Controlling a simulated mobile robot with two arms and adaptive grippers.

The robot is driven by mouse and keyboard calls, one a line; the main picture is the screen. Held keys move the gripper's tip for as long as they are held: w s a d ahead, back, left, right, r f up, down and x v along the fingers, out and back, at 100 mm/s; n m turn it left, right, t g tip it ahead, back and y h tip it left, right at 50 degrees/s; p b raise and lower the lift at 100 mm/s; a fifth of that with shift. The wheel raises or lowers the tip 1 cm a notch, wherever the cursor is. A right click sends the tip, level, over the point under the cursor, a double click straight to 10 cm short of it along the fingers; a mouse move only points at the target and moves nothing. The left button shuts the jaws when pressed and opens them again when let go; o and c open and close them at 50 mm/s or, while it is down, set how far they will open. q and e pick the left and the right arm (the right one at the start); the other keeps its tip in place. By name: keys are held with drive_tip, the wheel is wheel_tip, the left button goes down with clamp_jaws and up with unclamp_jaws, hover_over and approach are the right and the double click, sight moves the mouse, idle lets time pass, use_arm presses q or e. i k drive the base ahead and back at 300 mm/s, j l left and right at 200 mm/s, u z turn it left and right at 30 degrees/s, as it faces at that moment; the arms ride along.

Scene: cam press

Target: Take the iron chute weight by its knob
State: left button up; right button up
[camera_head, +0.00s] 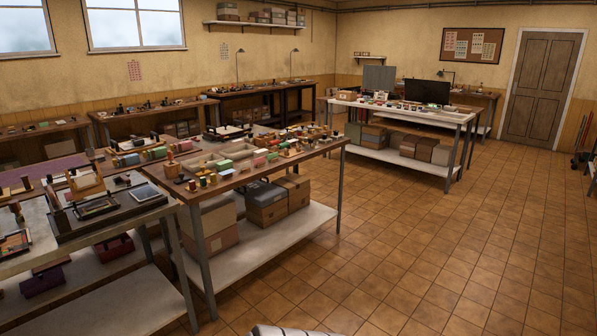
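I cannot pick out the iron chute weight with its knob among the many small things on the benches. The near wooden bench (315,153) carries a crowded spread of small coloured blocks and parts. A dark press-like device with a framed plate (97,207) stands on the bench at the left edge. Neither of my grippers shows in the view. A grey rounded piece at the bottom edge seems to be part of my own body.
Cardboard boxes (267,203) sit on the near bench's lower shelf. A white-topped bench (455,115) with a dark screen (427,92) stands farther back. The tiled floor (430,250) is clear on the right, towards a brown door (543,85).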

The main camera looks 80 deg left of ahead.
sight(183, 179)
drive_tip(key=u, duration=3.5)
drive_tip(key=i+u, duration=0.1)
drive_tip(key=u, duration=0.2)
drive_tip(key=i+l+u, duration=0.1)
drive_tip(key=u, duration=0.25)
drive_tip(key=i+l+u, duration=0.25)
drive_tip(key=i+l, duration=0.15)
drive_tip(key=l, duration=0.25)
drive_tip(key=i+l+u, duration=0.25)
drive_tip(key=i+l, duration=0.15)
drive_tip(key=l, duration=0.3)
drive_tip(key=i+l+u, duration=0.1)
drive_tip(key=l, duration=0.25)
drive_tip(key=i+l+u, duration=0.15)
drive_tip(key=l, duration=0.25)
